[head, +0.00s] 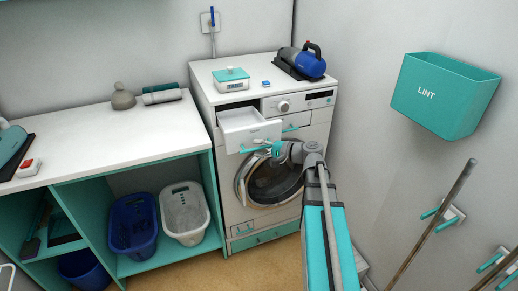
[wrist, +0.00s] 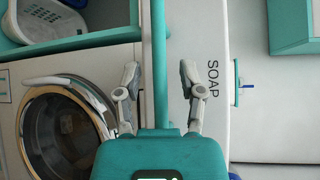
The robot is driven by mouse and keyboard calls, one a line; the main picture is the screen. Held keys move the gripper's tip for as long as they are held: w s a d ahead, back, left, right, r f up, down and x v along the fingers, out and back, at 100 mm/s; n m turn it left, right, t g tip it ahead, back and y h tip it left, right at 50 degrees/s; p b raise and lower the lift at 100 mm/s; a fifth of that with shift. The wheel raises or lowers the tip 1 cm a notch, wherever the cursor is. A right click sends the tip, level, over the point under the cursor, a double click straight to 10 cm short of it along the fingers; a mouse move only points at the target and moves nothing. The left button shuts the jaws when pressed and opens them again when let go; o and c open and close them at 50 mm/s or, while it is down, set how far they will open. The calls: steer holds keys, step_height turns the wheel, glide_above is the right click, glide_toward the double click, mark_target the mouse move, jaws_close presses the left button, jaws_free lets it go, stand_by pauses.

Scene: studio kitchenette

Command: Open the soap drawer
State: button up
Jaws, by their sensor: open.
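The soap drawer (head: 246,118) at the upper left of the white washing machine (head: 225,185) stands pulled out in the head view, and its empty-looking inside shows. Its white front, marked SOAP (wrist: 213,103), shows in the wrist view. A teal bar handle (wrist: 160,50) runs up the picture there. My gripper (wrist: 159,68) is open, with one finger on each side of the handle. There is a gap between each finger and the bar. In the head view my gripper (head: 273,149) is at the drawer's front, partly hiding the handle.
The round washer door (head: 268,185) lies below the drawer. A teal and white scale (head: 231,80) and a blue appliance (head: 308,62) stand on top of the machine. A white counter (head: 100,130) is on the left. A teal LINT bin (head: 440,95) hangs on the right wall.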

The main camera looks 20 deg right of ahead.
mark_target(279, 130)
steer(key=w, duration=1.5)
steer(key=p+v, duration=0.2)
steer(key=v, duration=1.2)
steer(key=shift+s+a, duration=0.1)
steer(key=s+a+f+n+g+h+p, duration=0.2)
steer(key=s+a+f+n+g, duration=0.1)
steer(key=a, duration=0.5)
steer(key=s+a+f+n+g+h+p, duration=0.15)
steer(key=s+a+g, duration=0.25)
steer(key=a, duration=0.4)
steer(key=s+a+f+n+g+h+p, duration=0.1)
steer(key=s+a+n+g+h+p, duration=0.3)
steer(key=s, duration=1)
steer(key=shift+a+n+h+p, duration=1.05)
steer(key=shift+a+h+p, duration=0.35)
steer(key=shift+h, duration=0.75)
steer(key=shift+d, duration=0.1)
